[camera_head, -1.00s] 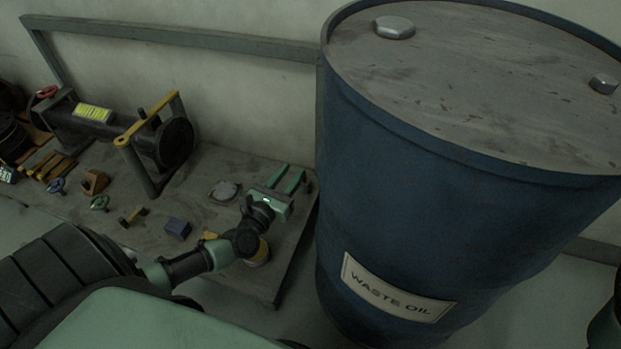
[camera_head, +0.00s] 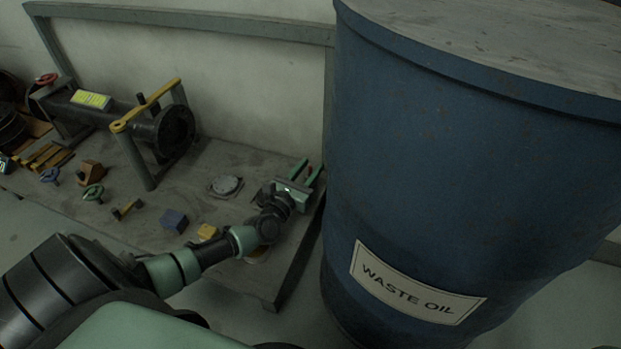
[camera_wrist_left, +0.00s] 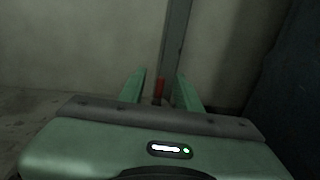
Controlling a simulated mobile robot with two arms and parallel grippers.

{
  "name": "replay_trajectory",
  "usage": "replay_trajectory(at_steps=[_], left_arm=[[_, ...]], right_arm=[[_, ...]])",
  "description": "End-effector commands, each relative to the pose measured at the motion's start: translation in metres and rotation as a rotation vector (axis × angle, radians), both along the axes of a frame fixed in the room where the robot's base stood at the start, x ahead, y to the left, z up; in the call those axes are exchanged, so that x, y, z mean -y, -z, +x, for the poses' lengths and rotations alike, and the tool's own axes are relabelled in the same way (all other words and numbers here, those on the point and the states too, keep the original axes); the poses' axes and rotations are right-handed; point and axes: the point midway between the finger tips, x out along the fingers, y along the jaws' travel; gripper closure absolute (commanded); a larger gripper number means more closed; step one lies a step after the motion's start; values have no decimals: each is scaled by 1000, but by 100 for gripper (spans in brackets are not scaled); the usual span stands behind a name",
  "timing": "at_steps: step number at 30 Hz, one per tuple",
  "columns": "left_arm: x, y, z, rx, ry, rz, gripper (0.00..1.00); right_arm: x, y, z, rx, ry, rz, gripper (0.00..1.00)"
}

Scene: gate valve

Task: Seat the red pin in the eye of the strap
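The red pin (camera_head: 309,169) stands at the back right corner of the bench, beside the drum. In the left wrist view the red pin (camera_wrist_left: 159,87) shows upright between the two green fingers, with a gap on each side. My left gripper (camera_head: 306,172) is open there; I cannot tell how far the fingers reach around the pin. The yellow strap (camera_head: 150,104) slopes across the front of the dark valve body (camera_head: 172,135), and its eye (camera_head: 118,127) is at the near left end, above a grey post. My right gripper is not in view.
A large blue waste oil drum (camera_head: 440,160) stands close to the right of my left gripper. A grey frame rail (camera_head: 200,25) runs behind.

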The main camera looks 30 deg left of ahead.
Motion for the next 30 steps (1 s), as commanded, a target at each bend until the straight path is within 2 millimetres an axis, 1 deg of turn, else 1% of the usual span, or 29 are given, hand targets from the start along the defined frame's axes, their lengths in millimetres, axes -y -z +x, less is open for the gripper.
replay_trajectory(at_steps=[1, 3, 8, 9, 11, 12, 13, 23, 26, 29, 30], left_arm=[[0, 1, 4, 1, 0, 0, 66], [0, 0, 5, 0, 0, 0, 66], [0, 0, 5, -1, 0, 0, 66], [0, 0, 5, -1, 0, 0, 69], [0, 0, 5, 0, 0, 0, 86], [0, 0, 5, 0, 0, 0, 97], [0, 0, 5, 0, 0, 0, 100], [0, -2, 5, 0, 0, 0, 100], [0, -11, 5, 1, 0, 0, 100], [0, -28, 5, 0, 0, -2, 100], [0, -37, 5, 1, 0, -2, 100]], right_arm=[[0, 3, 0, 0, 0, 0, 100], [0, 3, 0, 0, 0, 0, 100], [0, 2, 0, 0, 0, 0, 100], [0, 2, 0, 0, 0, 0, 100], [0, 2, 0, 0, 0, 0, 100], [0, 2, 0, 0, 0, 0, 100], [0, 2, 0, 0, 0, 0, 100], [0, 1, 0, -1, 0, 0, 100], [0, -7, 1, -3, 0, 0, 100], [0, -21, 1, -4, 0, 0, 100], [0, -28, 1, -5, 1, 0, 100]])
